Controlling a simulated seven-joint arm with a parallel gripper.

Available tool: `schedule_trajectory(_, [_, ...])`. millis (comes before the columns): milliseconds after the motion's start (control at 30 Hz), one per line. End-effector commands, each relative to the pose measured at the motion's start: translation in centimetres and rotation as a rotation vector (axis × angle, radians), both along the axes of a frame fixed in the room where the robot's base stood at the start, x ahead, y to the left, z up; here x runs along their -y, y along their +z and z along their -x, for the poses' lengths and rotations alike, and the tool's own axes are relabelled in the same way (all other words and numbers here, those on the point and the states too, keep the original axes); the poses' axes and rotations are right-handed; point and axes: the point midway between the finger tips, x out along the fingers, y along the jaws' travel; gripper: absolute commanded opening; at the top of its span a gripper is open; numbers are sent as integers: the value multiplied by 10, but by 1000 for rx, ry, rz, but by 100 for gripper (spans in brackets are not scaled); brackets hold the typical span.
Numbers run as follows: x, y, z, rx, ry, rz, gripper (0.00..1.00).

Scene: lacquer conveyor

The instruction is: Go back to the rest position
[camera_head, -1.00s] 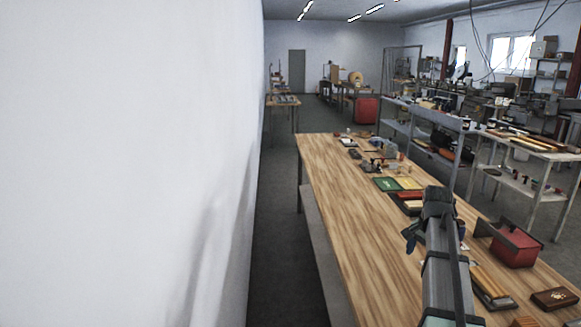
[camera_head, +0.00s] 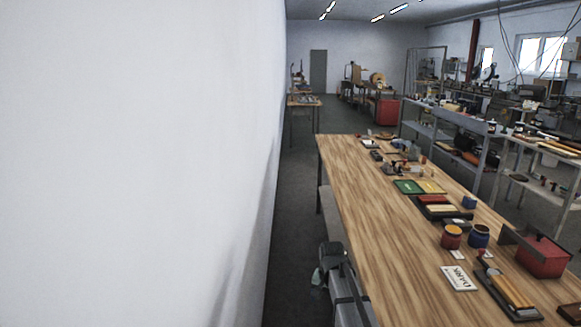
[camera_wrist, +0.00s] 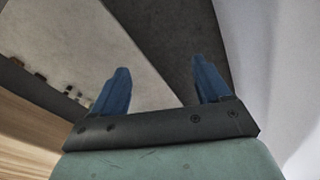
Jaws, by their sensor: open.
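My gripper shows in the wrist view (camera_wrist: 160,90) with its two blue fingers spread apart and nothing between them. In the head view my arm is at the left edge of the wooden workbench (camera_head: 365,215), over the gap between bench and wall. The fingers are not clearly visible there. The bench top also shows at the lower left of the wrist view (camera_wrist: 30,130).
A white wall (camera_head: 130,160) stands close on the left, with a strip of dark floor (camera_head: 295,200) beside the bench. The bench's left half is clear.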

Motion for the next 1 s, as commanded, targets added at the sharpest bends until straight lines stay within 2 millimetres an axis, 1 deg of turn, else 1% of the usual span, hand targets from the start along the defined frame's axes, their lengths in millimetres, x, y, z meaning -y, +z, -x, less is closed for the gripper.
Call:
schedule_trajectory(33, [0, -16, 10, -18, 9, 3, 76])
schedule_trajectory(167, [6, -56, 33, -62, 33, 9, 76])
schedule_trajectory(267, [10, -87, 54, -101, 51, 12, 76])
schedule_trajectory(300, [12, -100, 63, -117, 58, 14, 76])
schedule_trajectory(467, [19, -147, 101, -178, 88, 17, 76])
schedule_trajectory(500, [21, -158, 111, -194, 97, 18, 76])
schedule_trajectory(667, [27, -201, 154, -257, 129, 18, 76])
schedule_trajectory(800, [32, -234, 193, -311, 157, 14, 76])
schedule_trajectory(867, [34, -247, 211, -335, 167, 13, 76])
schedule_trajectory(1000, [39, -274, 252, -388, 195, 6, 76])
